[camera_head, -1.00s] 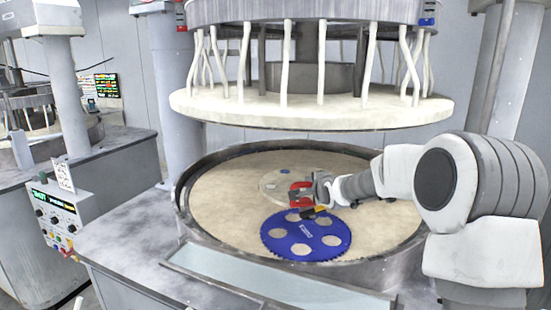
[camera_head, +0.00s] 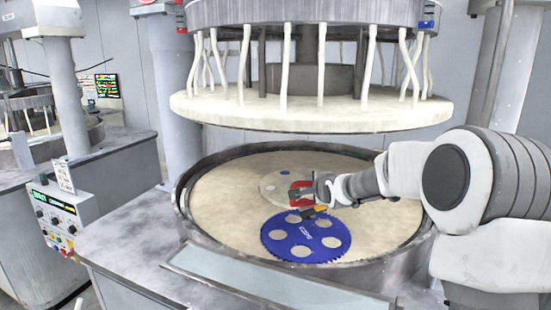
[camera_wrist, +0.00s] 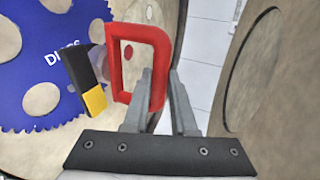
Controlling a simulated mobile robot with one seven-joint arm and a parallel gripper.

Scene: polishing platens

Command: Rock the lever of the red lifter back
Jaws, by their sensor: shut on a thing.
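The red lifter (camera_head: 301,190) is a red loop handle with a black-and-yellow lever (camera_head: 313,212) beside it. In the wrist view the red loop (camera_wrist: 158,72) stands between my fingers, and the lever (camera_wrist: 86,80) lies to its left, tilted, with its yellow end low. My gripper (camera_head: 315,187) is shut on the red loop; it also shows in the wrist view (camera_wrist: 160,98). A blue toothed disc (camera_head: 308,231) with round holes lies just in front. Whether the lifter's underside touches a disc is hidden.
A pale round disc (camera_head: 272,186) lies behind the blue disc on the beige platen (camera_head: 225,205). A raised metal rim (camera_head: 184,215) surrounds the platen. A large upper plate (camera_head: 310,112) hangs above. A control box (camera_head: 56,218) stands at the left.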

